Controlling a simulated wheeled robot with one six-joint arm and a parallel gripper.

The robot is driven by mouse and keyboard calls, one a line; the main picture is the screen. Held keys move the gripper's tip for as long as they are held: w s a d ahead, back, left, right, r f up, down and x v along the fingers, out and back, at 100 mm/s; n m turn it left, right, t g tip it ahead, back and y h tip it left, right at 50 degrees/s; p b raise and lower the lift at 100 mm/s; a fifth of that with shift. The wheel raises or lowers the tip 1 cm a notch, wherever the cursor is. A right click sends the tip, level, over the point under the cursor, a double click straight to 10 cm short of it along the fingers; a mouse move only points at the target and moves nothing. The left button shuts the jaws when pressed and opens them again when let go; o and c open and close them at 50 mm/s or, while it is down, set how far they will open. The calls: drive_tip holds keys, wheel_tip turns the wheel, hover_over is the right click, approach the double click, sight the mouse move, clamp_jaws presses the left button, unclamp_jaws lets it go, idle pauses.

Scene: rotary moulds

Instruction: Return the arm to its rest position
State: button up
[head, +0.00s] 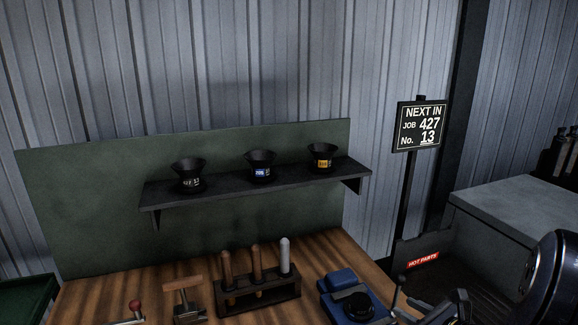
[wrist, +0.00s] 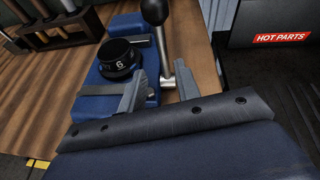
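My gripper (wrist: 161,72) shows in the wrist view with its two grey fingers apart and nothing visibly held between them. Behind the gap is a lever (wrist: 161,45) with a black ball knob and a silver base; I cannot tell whether a finger touches it. A blue device (wrist: 132,24) with a black dial (wrist: 119,58) reading 6 sits just left of the fingers. In the head view, the blue device (head: 340,283) is on the bench, and parts of my arm show at the lower right.
Three black cups (head: 188,176) stand on a dark shelf (head: 225,196) above the wooden bench (head: 120,290). A rack (head: 258,292) holds three upright rods. A sign (head: 421,126) reads "NEXT IN JOB 427 No. 13". A "HOT PARTS" bin (head: 410,248) is right of the bench.

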drive_tip(key=shift+s+d+f+t+y+b, duration=0.15)
drive_tip(key=shift+s+f+t+y+b, duration=0.45)
drive_tip(key=shift+b, duration=1.1)
drive_tip(key=shift+s+d+f+t+y+b, duration=0.2)
drive_tip(key=shift+f+t+b, duration=0.4)
drive_tip(key=shift+t+b, duration=0.8)
drive_tip(key=shift+s+d+r+b, duration=0.15)
drive_tip(key=shift+s+b, duration=0.15)
drive_tip(key=shift+s, duration=0.15)
